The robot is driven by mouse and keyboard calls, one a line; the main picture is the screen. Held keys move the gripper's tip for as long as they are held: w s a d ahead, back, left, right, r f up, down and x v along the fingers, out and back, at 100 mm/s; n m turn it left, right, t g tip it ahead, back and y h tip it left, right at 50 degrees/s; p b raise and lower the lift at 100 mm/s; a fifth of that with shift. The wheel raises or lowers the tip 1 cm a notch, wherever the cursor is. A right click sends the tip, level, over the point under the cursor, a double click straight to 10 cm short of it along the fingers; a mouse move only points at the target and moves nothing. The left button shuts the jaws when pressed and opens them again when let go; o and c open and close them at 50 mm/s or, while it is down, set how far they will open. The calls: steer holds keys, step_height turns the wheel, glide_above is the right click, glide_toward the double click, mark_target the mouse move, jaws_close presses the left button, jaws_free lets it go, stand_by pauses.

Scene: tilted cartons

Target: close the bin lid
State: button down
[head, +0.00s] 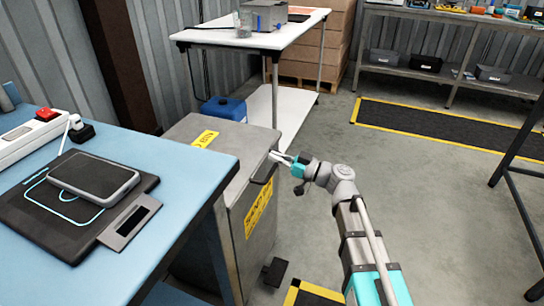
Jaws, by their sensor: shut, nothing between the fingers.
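The grey metal bin (233,222) stands on the floor beside the blue table. It has yellow labels on its front and on its lid (228,135). The lid lies about level over the bin; I cannot tell whether its front edge sits fully down. A dark handle or gap (264,170) shows at the upper front edge. My gripper (272,155) is shut and empty, with its fingertips at the lid's right front edge. I cannot tell whether they touch it. The near left part of the bin is hidden by the table.
The blue table (190,190) at left holds a tablet (93,176) and a power strip (30,136). A white table (225,38) and a blue canister (224,108) are behind the bin. A black pedal (275,271) juts out at the bin's base.

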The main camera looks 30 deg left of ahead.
steer(key=f+b, duration=0.1)
steer(key=f, duration=0.1)
steer(key=f+b, duration=0.4)
steer(key=shift+s+d, duration=0.1)
steer(key=shift+d, duration=0.25)
steer(key=shift+d+f+b, duration=0.1)
steer(key=shift+b, duration=0.2)
step_height(320, 180, up, 5)
steer(key=p, duration=0.5)
steer(key=b, duration=0.5)
glide_toward(272, 172)
steer(key=shift+d+r, duration=0.45)
steer(key=shift+d, duration=0.15)
